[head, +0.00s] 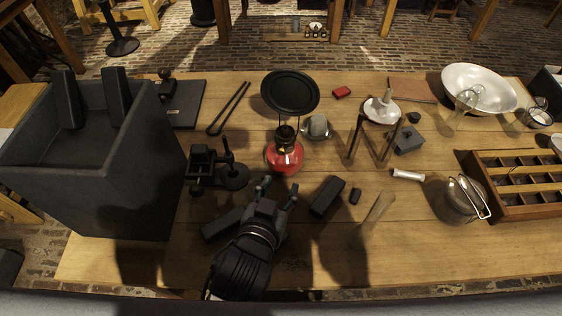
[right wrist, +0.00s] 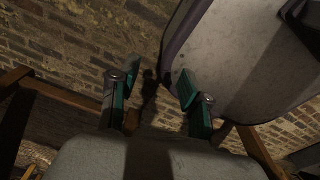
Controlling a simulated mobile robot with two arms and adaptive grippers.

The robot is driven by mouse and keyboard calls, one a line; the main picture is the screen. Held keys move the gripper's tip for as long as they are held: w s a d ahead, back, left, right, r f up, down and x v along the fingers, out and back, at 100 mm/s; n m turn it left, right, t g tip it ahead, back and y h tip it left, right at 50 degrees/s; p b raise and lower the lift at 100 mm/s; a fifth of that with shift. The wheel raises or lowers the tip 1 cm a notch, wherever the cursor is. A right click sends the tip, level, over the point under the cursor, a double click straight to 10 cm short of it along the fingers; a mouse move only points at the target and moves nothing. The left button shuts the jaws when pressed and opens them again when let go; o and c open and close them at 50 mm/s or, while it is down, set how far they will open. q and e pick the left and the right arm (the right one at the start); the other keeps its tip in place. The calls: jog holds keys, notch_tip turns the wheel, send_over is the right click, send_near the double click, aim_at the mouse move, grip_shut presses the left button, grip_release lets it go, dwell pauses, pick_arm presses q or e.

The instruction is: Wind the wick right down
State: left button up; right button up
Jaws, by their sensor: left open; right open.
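A red oil lamp (head: 285,156) with a dark burner on top stands on the table, left of the middle in the head view. Its wick and wick knob are too small to make out. My left gripper (head: 277,184) is open and empty, just in front of the lamp at its near side, fingers pointing at it. I cannot tell whether a finger touches the lamp. My right gripper (right wrist: 155,85) is open and empty in the right wrist view, over brick floor and away from the lamp. It does not show in the head view.
A black clamp-like device (head: 214,166) stands at left. Dark blocks (head: 327,195) lie near my left gripper. A clear glass chimney (head: 379,210) stands to the right.

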aim_at(282, 153)
pick_arm(q)
jog(key=shift+n+y, duration=0.4)
jog(key=shift+y, duration=0.3)
jog(key=x, duration=0.4)
jog(key=a+p+x, duration=0.1)
jog(key=x, duration=0.4)
jog(key=a+x, duration=0.1)
jog(key=x, duration=0.3)
jog(key=shift+w+f, duration=0.25)
jog(key=shift+w, duration=0.2)
grip_shut()
